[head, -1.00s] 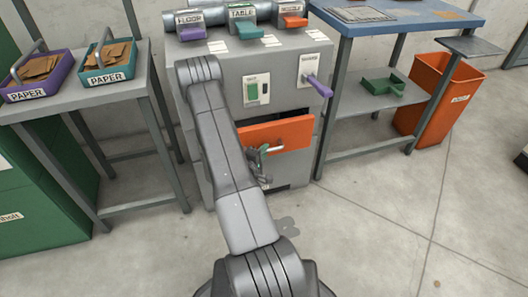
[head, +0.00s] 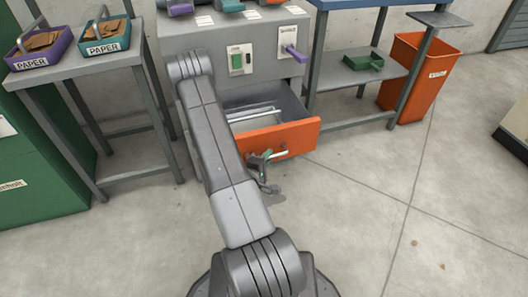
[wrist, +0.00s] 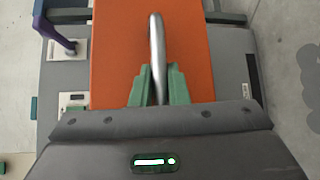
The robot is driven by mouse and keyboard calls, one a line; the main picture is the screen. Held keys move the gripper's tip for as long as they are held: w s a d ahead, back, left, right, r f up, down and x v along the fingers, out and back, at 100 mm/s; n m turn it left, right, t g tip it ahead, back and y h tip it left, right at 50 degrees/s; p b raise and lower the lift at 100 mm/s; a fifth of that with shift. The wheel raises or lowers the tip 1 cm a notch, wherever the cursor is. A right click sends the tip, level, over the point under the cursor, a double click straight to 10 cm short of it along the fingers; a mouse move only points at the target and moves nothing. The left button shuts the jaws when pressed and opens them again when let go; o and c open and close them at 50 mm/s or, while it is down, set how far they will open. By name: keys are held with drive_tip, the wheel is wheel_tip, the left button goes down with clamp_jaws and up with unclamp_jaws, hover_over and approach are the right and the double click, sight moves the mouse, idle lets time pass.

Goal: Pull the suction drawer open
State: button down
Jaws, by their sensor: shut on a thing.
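The suction drawer is the orange-fronted drawer (head: 290,137) low in the grey machine. It stands well out of the machine, and its open grey inside with light rails shows behind the front. Its metal bar handle (wrist: 156,50) runs between my fingers in the wrist view. My gripper (head: 265,160) is at the drawer front in the head view, with its green fingertips shut on the handle. In the wrist view the green fingers (wrist: 158,85) close on the handle from both sides. My arm hides the left part of the drawer.
The grey machine (head: 205,42) carries a purple lever (head: 296,54) and a green switch (head: 236,62). A table with paper trays (head: 107,37) stands left, beside a green cabinet (head: 40,170). A shelf (head: 345,78) and an orange bin (head: 412,85) stand right. The floor in front is clear.

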drive_tip(key=shift+s+d+f, duration=0.1)
drive_tip(key=shift+s+d, duration=0.15)
drive_tip(key=shift+s, duration=0.5)
drive_tip(key=c, duration=1.4)
unclamp_jaws()
